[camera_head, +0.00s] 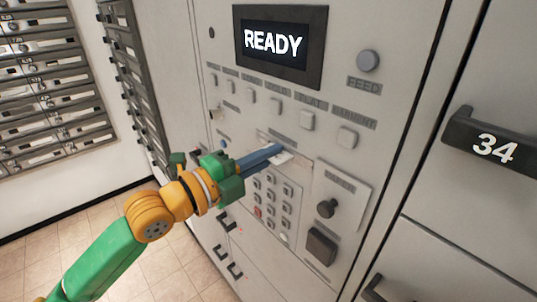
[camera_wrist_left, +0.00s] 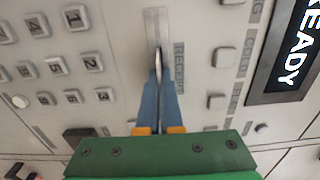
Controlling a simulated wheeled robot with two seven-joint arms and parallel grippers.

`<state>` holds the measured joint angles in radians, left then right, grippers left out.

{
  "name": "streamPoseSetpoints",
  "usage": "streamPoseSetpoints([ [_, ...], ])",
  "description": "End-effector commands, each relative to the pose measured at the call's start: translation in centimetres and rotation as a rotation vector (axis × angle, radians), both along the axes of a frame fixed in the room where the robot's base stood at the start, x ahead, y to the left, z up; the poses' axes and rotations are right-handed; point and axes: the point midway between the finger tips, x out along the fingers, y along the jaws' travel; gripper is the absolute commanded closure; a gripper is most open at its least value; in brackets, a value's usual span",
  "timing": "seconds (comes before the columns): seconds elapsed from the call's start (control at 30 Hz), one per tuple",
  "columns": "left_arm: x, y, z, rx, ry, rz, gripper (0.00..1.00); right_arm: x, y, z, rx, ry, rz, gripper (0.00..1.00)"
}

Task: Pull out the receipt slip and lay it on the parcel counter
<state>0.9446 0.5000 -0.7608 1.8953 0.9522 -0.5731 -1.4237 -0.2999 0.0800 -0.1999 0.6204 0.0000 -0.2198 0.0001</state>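The receipt slip (camera_head: 285,157) is a small white paper at a slot in the grey machine panel. In the left wrist view the slip (camera_wrist_left: 158,62) shows nearly edge-on, its far end at the slot (camera_wrist_left: 156,24) beside the RECEIPT label. My left gripper (camera_head: 272,154) has long blue fingers reaching to the panel. In the wrist view the fingertips (camera_wrist_left: 159,83) are close together with the slip between them, so the gripper looks shut on it. The fingers hide part of the slip. My right gripper and the parcel counter are not in view.
A READY screen (camera_head: 280,45) is above the slot, with a row of buttons below it. A keypad (camera_head: 272,200) is just under the slot. A door handle marked 34 (camera_head: 493,146) juts out at far right.

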Motion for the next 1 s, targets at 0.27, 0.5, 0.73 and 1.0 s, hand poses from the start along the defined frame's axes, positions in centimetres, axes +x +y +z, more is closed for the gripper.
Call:
streamPoseSetpoints([
  [0.27,-0.8,1.3,-0.1,-0.001,0.001,0.002,1.0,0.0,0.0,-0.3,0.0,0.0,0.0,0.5],
  [0.5,-2.0,2.9,-0.2,0.001,0.001,0.002,1.0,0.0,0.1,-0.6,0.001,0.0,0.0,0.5],
  [0.73,-3.1,4.5,-0.1,-0.001,-0.001,0.002,1.0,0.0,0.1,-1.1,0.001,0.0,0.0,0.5],
  [1.0,-4.4,6.3,-0.2,0.001,-0.001,0.003,1.0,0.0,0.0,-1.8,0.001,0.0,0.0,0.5],
])
